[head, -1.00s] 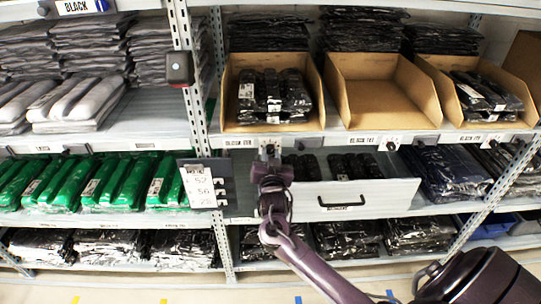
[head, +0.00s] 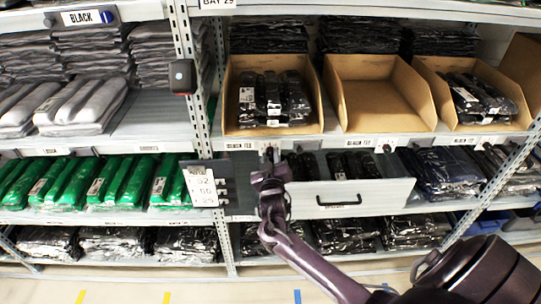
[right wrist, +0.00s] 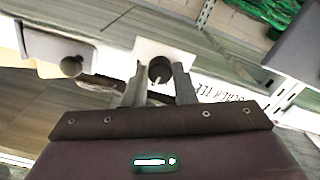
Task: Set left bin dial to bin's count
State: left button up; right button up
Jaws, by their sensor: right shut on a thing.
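The left cardboard bin (head: 232,117) stands on the shelf and holds several dark plastic-wrapped packs (head: 274,93) with white labels. Its dial is on the shelf edge below, mostly hidden by my right gripper (head: 268,157) in the head view. In the right wrist view the dark round dial (right wrist: 159,70) on its white plate (right wrist: 178,48) sits between the fingers of my right gripper (right wrist: 160,82), which is shut on it. I cannot read the dial's setting. My left gripper is not in view.
The middle bin (head: 380,90) is empty; the right bin (head: 430,88) holds dark packs. Their dials (head: 383,148) are on the same edge. A pulled-out drawer (head: 340,198) is right of my gripper, and a dark panel with a numbered card (head: 201,186) is left of it.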

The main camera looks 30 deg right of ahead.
jog(key=shift+n, duration=0.4)
jog(key=shift+r, duration=0.1)
jog(key=o, duration=1)
jog(key=shift+s+a, duration=0.2)
jog(key=shift+s, duration=0.05)
jog(key=b+v, duration=0.1)
jog(key=v, duration=0.6)
jog(key=shift+s, duration=0.1)
